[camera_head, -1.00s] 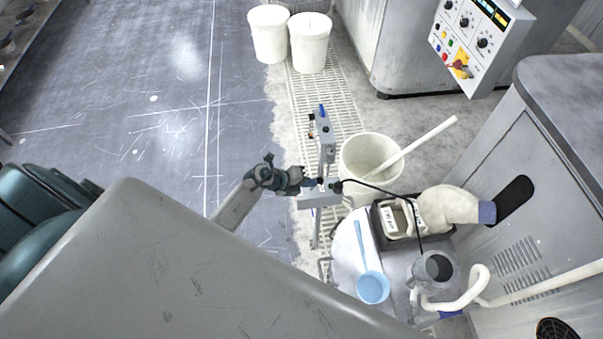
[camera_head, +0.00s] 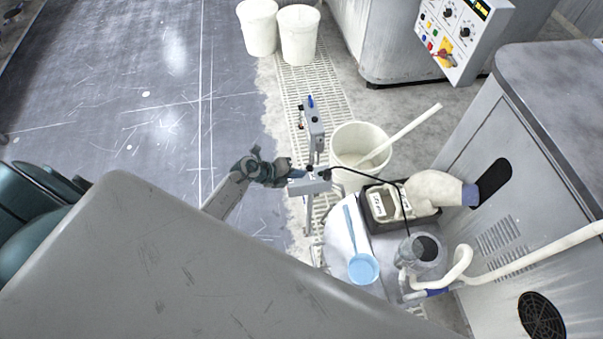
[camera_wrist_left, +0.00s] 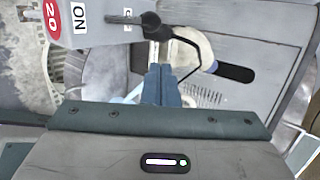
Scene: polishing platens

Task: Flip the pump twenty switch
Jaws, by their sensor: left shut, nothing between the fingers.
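The pump twenty switch box (camera_head: 308,186) is a small pale box on a stand, left of the white bucket. In the left wrist view its face (camera_wrist_left: 82,38) carries a red disc marked 20 and the word ON. A grey lever with a dark rounded end (camera_wrist_left: 124,20) sticks out beside ON; the rest of its marking is partly hidden. My left gripper (camera_head: 290,172) is shut and empty close to the left of the box. Its blue-grey fingertips (camera_wrist_left: 161,72) lie together just below the lever's dark end; I cannot tell whether they touch. My right gripper is out of view.
A white bucket (camera_head: 345,143) with a pale pipe stands behind the box. A black tray (camera_head: 424,217), a blue ladle (camera_head: 363,268) and a pump with hoses (camera_head: 412,252) are to the right. A black cable runs across. Open floor (camera_head: 150,110) lies left.

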